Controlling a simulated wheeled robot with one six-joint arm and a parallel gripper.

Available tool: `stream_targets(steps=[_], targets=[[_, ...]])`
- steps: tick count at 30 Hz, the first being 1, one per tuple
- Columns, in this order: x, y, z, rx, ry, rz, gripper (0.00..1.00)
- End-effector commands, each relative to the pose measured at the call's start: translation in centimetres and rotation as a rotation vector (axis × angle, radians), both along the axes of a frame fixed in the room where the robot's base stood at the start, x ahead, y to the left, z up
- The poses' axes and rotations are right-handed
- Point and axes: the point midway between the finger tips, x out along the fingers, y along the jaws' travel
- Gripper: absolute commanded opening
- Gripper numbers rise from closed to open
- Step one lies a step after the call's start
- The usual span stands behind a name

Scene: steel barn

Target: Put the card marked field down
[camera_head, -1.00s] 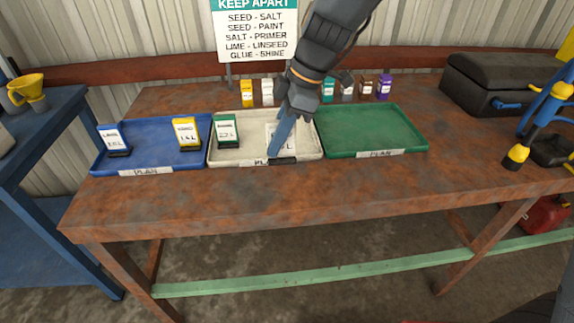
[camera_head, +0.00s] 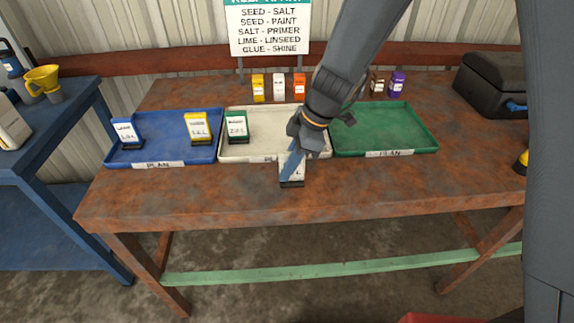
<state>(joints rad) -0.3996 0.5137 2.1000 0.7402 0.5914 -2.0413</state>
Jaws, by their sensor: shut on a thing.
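My gripper (camera_head: 290,169) is shut on a white card with a dark base (camera_head: 291,183), just in front of the white tray (camera_head: 250,154). The fingers cover most of the card's face, so its writing cannot be read, and I cannot tell whether its base touches the table. A green-topped card (camera_head: 237,127) stands in the white tray. A blue-topped card (camera_head: 126,133) and a yellow-topped card (camera_head: 199,128) stand in the blue tray (camera_head: 174,150). The green tray (camera_head: 385,128) at the right is empty where I see it.
Small yellow, white and orange boxes (camera_head: 299,85) stand behind the trays, with brown and purple ones (camera_head: 397,84) further right. A sign (camera_head: 268,28) stands at the back. A black case (camera_head: 491,85) is at the right. The rusty tabletop (camera_head: 400,180) is clear in front.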

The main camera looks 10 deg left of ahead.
Motion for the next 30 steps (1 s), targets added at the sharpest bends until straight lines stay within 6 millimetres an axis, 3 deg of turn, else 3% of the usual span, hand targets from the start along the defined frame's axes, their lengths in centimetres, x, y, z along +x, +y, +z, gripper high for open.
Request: stream_targets(steps=[11,12,15,25,30], targets=[[0.0,0.0,-0.3,0.0,0.0,0.001,0.0],[0.0,0.0,-0.3,0.0,0.0,0.0,0.17],[0.0,0.0,-0.2,0.0,0.0,0.0,0.31],[0.0,0.0,-0.1,0.0,0.0,0.0,0.31],[0.2,-0.3,1.0,0.002,-0.004,0.002,0.31]])
